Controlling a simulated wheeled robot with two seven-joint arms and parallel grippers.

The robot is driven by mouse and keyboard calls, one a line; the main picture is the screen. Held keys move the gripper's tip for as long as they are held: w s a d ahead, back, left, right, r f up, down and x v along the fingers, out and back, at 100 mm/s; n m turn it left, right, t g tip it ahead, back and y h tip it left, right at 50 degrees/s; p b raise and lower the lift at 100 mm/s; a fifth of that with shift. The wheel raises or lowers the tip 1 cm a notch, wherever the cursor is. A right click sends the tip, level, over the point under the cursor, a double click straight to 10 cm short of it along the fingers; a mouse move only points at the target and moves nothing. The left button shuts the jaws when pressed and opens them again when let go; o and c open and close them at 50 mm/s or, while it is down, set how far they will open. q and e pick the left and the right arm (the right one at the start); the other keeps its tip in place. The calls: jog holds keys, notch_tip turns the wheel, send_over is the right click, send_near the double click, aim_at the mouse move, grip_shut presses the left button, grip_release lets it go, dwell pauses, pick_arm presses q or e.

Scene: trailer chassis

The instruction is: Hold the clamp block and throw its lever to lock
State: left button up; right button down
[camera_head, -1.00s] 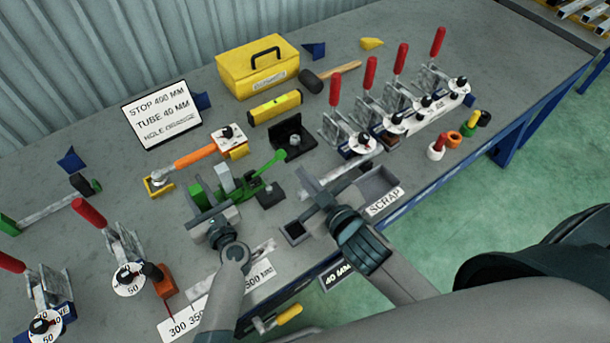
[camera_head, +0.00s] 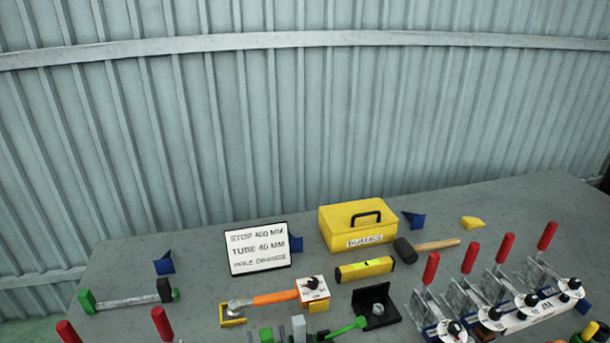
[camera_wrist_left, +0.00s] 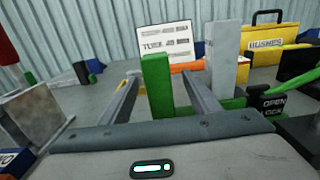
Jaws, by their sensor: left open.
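The clamp block is a green and grey fixture at the bottom edge of the head view, mostly cut off. Its green post (camera_head: 266,334) and grey block (camera_head: 299,328) show there, with the green lever (camera_head: 346,328) slanting up to the right. In the left wrist view my left gripper (camera_wrist_left: 161,78) is open, its two fingers reaching forward on either side of the green post (camera_wrist_left: 157,88). I cannot tell whether they touch it. The grey block (camera_wrist_left: 222,60) stands right of the fingers, near a black part marked OPEN (camera_wrist_left: 272,102). My right gripper is not in view.
A sign (camera_head: 258,248) reads stop 400 mm, tube 40 mm, hole orange. A yellow box (camera_head: 357,225), yellow level (camera_head: 364,269), mallet (camera_head: 428,247) and orange-handled tool (camera_head: 275,297) lie behind the block. Several red-handled clamps (camera_head: 470,258) stand to the right.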

pick_arm(q)
jog(key=shift+v, duration=2.6)
jog(key=o, duration=0.6)
jog(key=shift+c, duration=0.2)
jog(key=shift+s, duration=0.1)
jog(key=v, duration=1.2)
